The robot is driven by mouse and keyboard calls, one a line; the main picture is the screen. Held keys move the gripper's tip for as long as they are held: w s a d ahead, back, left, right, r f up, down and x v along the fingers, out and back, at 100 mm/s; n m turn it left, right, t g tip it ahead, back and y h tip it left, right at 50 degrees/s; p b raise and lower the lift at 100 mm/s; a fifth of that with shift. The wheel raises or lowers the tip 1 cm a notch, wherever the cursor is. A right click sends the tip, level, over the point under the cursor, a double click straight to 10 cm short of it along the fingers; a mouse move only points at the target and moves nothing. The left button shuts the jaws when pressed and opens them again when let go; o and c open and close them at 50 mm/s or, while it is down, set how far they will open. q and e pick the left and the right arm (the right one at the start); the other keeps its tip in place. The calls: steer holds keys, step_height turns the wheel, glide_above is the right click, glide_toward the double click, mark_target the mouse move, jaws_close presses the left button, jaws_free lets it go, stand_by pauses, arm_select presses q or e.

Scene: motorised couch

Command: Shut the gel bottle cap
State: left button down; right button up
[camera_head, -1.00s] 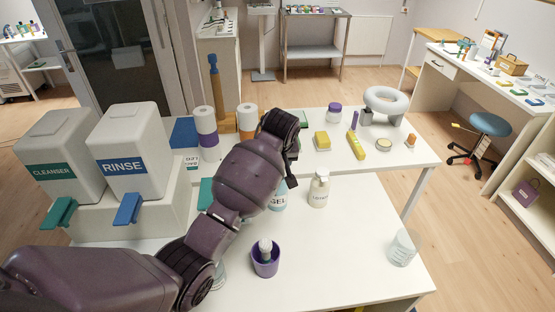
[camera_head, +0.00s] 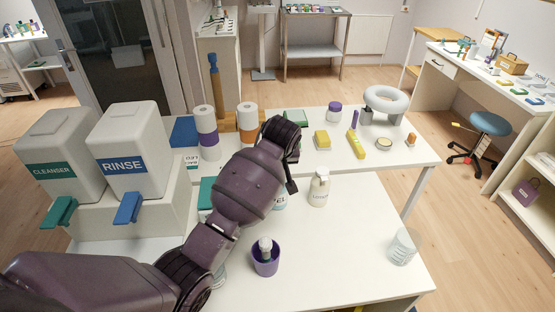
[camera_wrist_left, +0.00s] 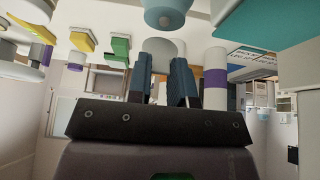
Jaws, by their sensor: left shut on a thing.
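The gel bottle (camera_head: 281,200) stands on the white table in the head view, mostly hidden behind my left arm; only part of its label shows. My left gripper is largely hidden by its own wrist there. In the left wrist view, which is upside down, my left gripper (camera_wrist_left: 162,78) is shut with a pale rounded thing (camera_wrist_left: 161,47) between its fingers. I cannot tell for sure if this is the bottle's cap. A light blue rounded thing (camera_wrist_left: 165,12) is just beyond it at the top edge. The cap's angle is hidden. My right gripper is not in view.
A white pump bottle (camera_head: 319,188) stands right of the gel bottle. A purple cup (camera_head: 265,262) and a clear beaker (camera_head: 401,247) stand nearer. The rinse dispenser (camera_head: 128,150) and cleanser dispenser (camera_head: 60,160) are at left.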

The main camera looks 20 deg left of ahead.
arm_select(q)
steer(key=t, duration=0.1)
steer(key=s+f+t+y, duration=0.1)
steer(key=shift+s+d+t, duration=0.3)
steer(key=shift+s+d+f+t+y+b, duration=0.15)
steer(key=shift+s+f+t+y+b, duration=0.15)
steer(key=shift+t+b, duration=0.4)
steer(key=shift+s+d+f+t+y+b, duration=0.1)
steer(key=shift+s+f+t+y+b, duration=0.2)
steer(key=shift+t+b, duration=0.4)
steer(key=shift+w, duration=0.1)
steer(key=c, duration=1)
jaws_free()
